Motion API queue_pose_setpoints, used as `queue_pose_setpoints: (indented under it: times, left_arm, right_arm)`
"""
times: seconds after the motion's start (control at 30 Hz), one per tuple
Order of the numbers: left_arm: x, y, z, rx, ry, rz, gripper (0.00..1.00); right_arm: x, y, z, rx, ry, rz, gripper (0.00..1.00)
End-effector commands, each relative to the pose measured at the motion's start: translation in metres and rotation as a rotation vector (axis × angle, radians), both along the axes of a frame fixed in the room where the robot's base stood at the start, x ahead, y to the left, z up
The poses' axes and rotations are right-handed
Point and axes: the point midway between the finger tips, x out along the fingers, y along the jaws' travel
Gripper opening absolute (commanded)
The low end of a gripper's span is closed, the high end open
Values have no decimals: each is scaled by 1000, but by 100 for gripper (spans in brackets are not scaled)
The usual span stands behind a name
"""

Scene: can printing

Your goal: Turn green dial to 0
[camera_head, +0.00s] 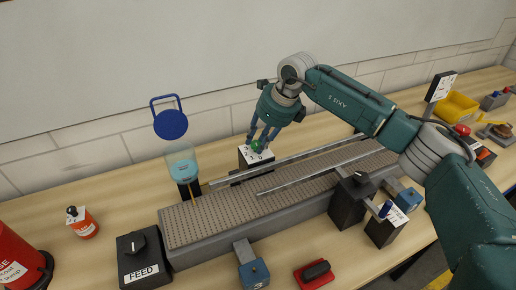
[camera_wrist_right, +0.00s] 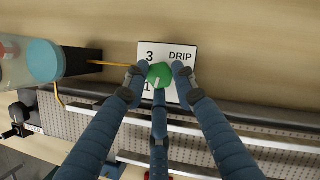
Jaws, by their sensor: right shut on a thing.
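The green dial (camera_head: 257,146) sits on top of a small box with a white label plate (camera_head: 247,155), behind the conveyor. In the right wrist view the green dial (camera_wrist_right: 160,74) has a pale pointer mark toward the lower left, and the plate (camera_wrist_right: 184,55) reads "DRIP" with a 3 and a 1 visible; its other marks are hidden by the fingers. My right gripper (camera_head: 264,138) reaches down from above and is shut on the dial; in the right wrist view its fingers (camera_wrist_right: 159,80) close around the dial from several sides. My left gripper is not in view.
The conveyor (camera_head: 200,220) with metal guide rails (camera_head: 310,168) runs just in front of the dial box. A container of blue liquid (camera_head: 182,165) stands to the left. A FEED box (camera_head: 143,258) and a red stapler-like thing (camera_head: 314,273) are at the front. A yellow bin (camera_head: 456,106) is far right.

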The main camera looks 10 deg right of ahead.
Motion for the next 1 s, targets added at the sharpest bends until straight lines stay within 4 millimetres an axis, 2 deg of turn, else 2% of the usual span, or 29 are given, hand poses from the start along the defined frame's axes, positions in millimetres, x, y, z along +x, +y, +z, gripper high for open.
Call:
queue_pose_setpoints:
  times: [0.1,0.4,0.97,1.0]
  left_arm:
    - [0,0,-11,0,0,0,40]
    - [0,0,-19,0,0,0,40]
    - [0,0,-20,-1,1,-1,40]
    - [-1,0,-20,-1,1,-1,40]
  right_arm:
    - [4,0,2,4,-11,74,0]
    - [5,-1,5,3,-13,200,0]
    - [6,-1,7,3,-17,232,0]
    - [6,-1,7,3,-17,232,32]
